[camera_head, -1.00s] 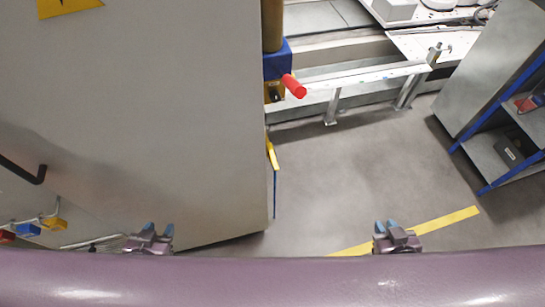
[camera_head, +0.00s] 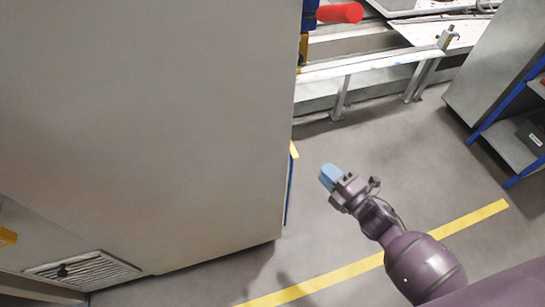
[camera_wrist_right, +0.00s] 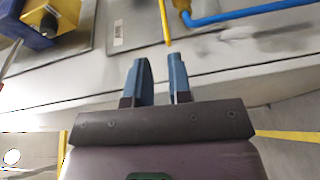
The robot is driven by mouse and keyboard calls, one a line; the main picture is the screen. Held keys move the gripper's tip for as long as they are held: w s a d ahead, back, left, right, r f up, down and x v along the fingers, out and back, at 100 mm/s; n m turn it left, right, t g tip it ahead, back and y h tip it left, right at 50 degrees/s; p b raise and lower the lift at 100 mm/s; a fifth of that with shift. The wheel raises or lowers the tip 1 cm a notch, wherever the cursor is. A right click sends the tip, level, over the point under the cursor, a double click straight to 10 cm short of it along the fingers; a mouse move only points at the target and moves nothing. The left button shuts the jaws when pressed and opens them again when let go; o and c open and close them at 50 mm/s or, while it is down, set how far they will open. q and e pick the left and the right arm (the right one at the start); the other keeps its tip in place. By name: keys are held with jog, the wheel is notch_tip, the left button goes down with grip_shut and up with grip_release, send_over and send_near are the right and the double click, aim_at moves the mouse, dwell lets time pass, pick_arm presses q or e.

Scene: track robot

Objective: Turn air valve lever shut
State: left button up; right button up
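A slim yellow lever (camera_wrist_right: 164,22) shows at the top of the right wrist view, next to a brass-coloured fitting (camera_wrist_right: 182,5) on a blue pipe (camera_wrist_right: 250,12). In the head view only a small yellow piece (camera_head: 294,150) shows at the cabinet's edge, above a blue strip (camera_head: 289,190). My right gripper (camera_head: 328,177) is to the right of that edge, apart from it. In the right wrist view its two blue fingers (camera_wrist_right: 160,75) stand apart with nothing between them, pointing toward the lever side. My left gripper is not in view.
A large grey cabinet (camera_head: 150,110) fills the left. A red handle (camera_head: 340,13) sticks out at its top right edge. A metal rail frame (camera_head: 375,63) stands behind, and a blue-edged shelf (camera_head: 510,140) is at right. Floor between is clear, with a yellow stripe (camera_head: 470,218).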

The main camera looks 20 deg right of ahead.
aim_at(293, 148)
jog(key=shift+n+y, duration=0.5)
jog(key=shift+n, duration=0.2)
jog(key=x, duration=0.3)
jog(key=b+x, duration=0.1)
jog(key=x, duration=0.3)
jog(key=a+f+b+x, duration=0.1)
jog(key=x, duration=0.3)
jog(key=shift+s+f, duration=0.1)
jog(key=shift+s, duration=0.15)
jog(key=shift+w+a, duration=0.2)
jog(key=shift+w, duration=0.4)
grip_shut()
